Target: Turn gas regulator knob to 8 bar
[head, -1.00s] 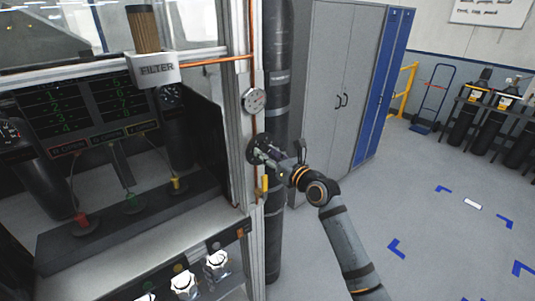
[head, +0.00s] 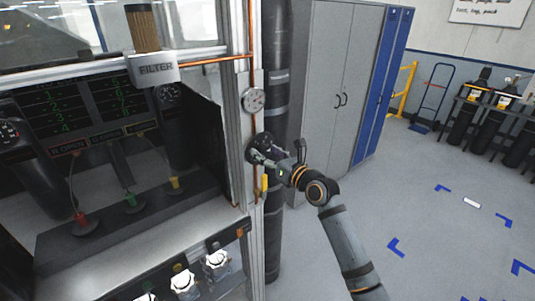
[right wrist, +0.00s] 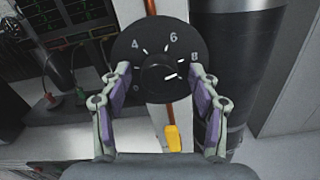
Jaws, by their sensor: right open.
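The regulator knob (right wrist: 160,78) is a dark round cap in the middle of a black dial (right wrist: 150,38) marked 4, 6 and 8. Its bright white pointer line aims right and slightly down, seemingly just below the 8 tick. The dial also shows in the head view (head: 260,142), on the grey frame post, partly hidden by my gripper. My right gripper (right wrist: 160,83) is open, with one purple-padded finger on each side of the knob. I cannot tell whether the fingers touch it. In the head view, my right gripper (head: 263,155) is at the dial. My left gripper is not in view.
A round gauge (head: 253,101) sits above the dial on a copper pipe. A yellow handle (right wrist: 172,138) is just below it. A dark vertical cylinder (head: 275,215) and grey cabinet (head: 330,90) stand behind. White knobs (head: 216,262) line the bench front.

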